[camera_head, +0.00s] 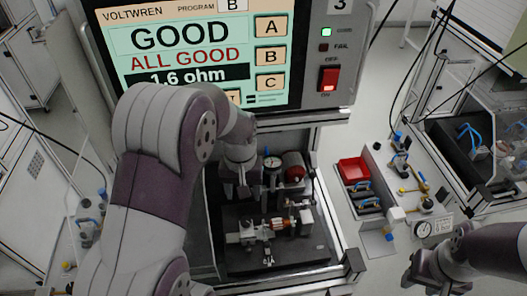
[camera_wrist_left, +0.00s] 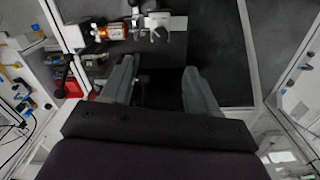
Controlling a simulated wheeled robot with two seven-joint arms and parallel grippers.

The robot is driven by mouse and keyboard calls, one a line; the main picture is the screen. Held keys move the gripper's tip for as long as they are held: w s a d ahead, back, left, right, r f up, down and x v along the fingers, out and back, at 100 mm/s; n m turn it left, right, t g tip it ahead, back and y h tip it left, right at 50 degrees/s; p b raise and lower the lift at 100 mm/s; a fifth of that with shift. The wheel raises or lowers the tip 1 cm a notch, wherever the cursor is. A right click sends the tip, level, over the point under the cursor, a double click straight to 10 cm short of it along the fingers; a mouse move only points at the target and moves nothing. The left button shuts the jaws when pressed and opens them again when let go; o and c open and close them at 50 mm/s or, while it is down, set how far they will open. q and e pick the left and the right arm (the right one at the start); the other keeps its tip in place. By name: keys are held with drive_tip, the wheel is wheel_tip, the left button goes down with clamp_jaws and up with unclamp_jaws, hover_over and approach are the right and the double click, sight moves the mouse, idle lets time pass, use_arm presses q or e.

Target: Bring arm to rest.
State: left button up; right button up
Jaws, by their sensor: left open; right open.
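My left arm reaches in from the left over the tester bay, and its gripper (camera_head: 240,188) hangs above the fixture. In the left wrist view my left gripper (camera_wrist_left: 158,75) has its fingers spread, with nothing between them. The copper-wound stator (camera_head: 279,222) sits in the fixture, apart from the fingers; it also shows at the top of the left wrist view (camera_wrist_left: 114,31). My right gripper (camera_head: 415,280) is open and empty at the lower right, clear of the tester.
The tester screen (camera_head: 190,50) reads GOOD, ALL GOOD, 1.6 ohm. The bay's frame (camera_head: 353,265) surrounds the fixture.

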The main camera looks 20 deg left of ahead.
use_arm(q)
drive_tip(key=s+d+m+t+b, duration=0.1)
drive_tip(key=s+d+m, duration=0.3)
drive_tip(key=s, duration=0.4)
drive_tip(key=shift+s+d+f+b, duration=0.2)
drive_tip(key=shift+s+d+b, duration=0.2)
drive_tip(key=shift+d+b, duration=0.45)
